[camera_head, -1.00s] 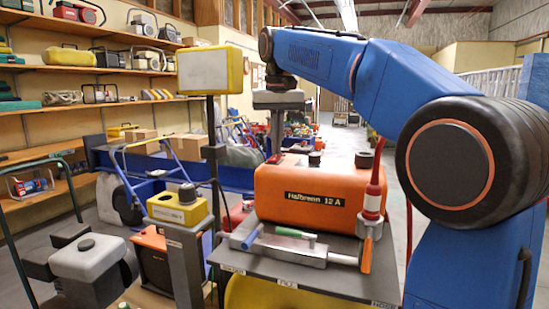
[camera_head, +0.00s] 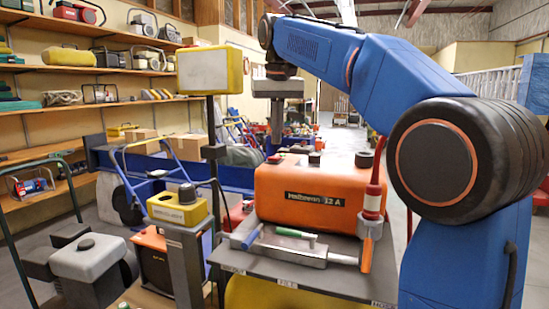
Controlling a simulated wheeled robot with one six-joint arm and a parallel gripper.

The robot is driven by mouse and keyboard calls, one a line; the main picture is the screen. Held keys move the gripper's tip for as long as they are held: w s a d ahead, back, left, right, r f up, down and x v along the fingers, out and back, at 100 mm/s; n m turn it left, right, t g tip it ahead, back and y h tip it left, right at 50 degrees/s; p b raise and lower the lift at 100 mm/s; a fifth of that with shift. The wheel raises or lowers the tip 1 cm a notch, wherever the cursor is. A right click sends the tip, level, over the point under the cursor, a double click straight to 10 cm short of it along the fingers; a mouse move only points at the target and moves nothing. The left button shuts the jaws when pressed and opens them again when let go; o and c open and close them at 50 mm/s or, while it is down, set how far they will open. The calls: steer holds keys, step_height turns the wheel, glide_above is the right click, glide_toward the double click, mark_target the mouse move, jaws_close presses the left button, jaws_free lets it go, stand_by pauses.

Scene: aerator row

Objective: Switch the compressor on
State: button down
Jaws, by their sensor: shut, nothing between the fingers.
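The compressor (camera_head: 300,205) is an orange box labelled "Halbrenn 12 A" on a dark-topped stand. Dark knobs show along its top; one (camera_head: 314,159) is near the middle and another (camera_head: 364,159) at the right. I cannot tell from this view which one is the switch. My gripper (camera_head: 276,138) points down at the end of my blue arm, shut and empty. Its tips show just above the compressor's back left top edge. I cannot tell whether they touch anything there.
A red-and-white handled tool (camera_head: 372,200) stands upright at the compressor's right front corner. A metal tool with a green grip (camera_head: 296,233) lies in front. A yellow-topped post (camera_head: 177,207) and a lamp-like panel (camera_head: 209,71) stand left.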

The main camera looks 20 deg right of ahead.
mark_target(276, 157)
steer(key=shift+r, duration=1.85)
